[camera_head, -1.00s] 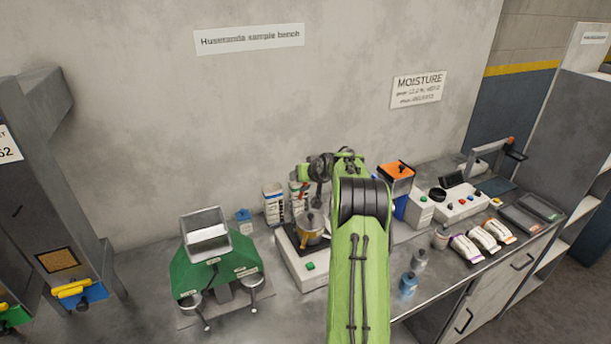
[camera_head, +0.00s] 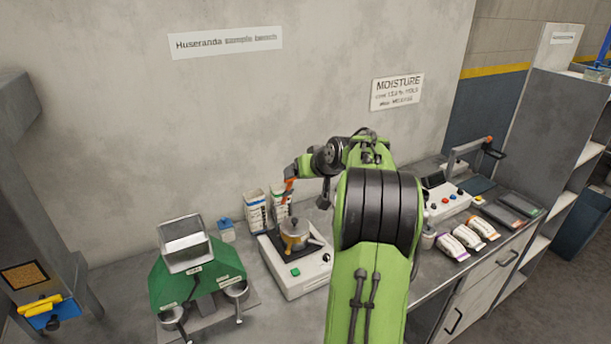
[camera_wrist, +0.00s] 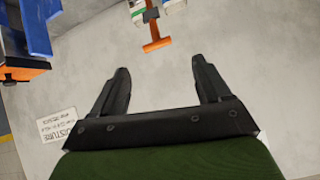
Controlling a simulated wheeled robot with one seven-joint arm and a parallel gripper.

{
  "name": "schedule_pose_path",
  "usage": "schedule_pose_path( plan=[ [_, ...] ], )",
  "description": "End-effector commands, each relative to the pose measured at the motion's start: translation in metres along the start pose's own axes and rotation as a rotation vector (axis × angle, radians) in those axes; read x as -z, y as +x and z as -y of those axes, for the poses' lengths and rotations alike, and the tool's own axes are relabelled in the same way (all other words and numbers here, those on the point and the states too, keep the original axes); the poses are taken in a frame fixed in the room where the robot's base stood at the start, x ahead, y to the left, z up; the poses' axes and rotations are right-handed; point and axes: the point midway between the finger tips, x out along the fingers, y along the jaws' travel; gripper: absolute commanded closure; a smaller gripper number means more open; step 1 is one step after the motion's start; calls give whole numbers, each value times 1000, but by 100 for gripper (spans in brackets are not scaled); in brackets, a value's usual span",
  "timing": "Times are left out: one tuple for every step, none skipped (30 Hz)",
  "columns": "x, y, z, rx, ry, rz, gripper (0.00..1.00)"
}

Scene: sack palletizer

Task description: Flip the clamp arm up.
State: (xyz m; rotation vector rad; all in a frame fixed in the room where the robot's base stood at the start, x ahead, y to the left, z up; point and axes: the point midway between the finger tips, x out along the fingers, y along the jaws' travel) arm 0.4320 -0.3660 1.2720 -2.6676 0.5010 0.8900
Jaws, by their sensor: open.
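An orange T-shaped handle (camera_wrist: 152,44) with a dark block on its stem shows at the top of the wrist view; it looks like the clamp arm. In the head view an orange and dark piece (camera_head: 290,185), probably the same part, stands by the white cartons, partly behind my wrist. My gripper (camera_wrist: 158,66) is open and empty, its two black fingers spread, with the handle beyond the tips and apart from them.
A hotplate with a metal pot (camera_head: 294,234) stands below my wrist. White cartons (camera_head: 257,212) are behind it, and a green balance-like device (camera_head: 185,278) is to its left. A blue and orange unit (camera_wrist: 25,68) is left in the wrist view.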

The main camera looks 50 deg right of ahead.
Motion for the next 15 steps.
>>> schedule_pose_path(
  plan=[
    [0,-5,0,-1,1,1,23],
    [0,-7,0,-1,1,1,23],
    [0,-8,0,0,0,1,23],
    [0,-9,0,0,0,1,23],
    [0,-9,0,0,0,1,23],
    [0,-9,0,1,0,2,23],
    [0,-9,0,1,0,2,23],
    [0,-9,0,1,0,1,23],
    [0,-9,0,1,0,1,23],
    [0,-8,0,1,0,1,26],
    [-1,-8,0,2,-1,0,31],
    [-5,-5,0,11,-9,-3,37],
    [-11,0,0,23,-19,-11,42],
    [-19,5,1,42,-34,-21,46],
    [-33,15,2,75,-61,-45,52]
  ],
)
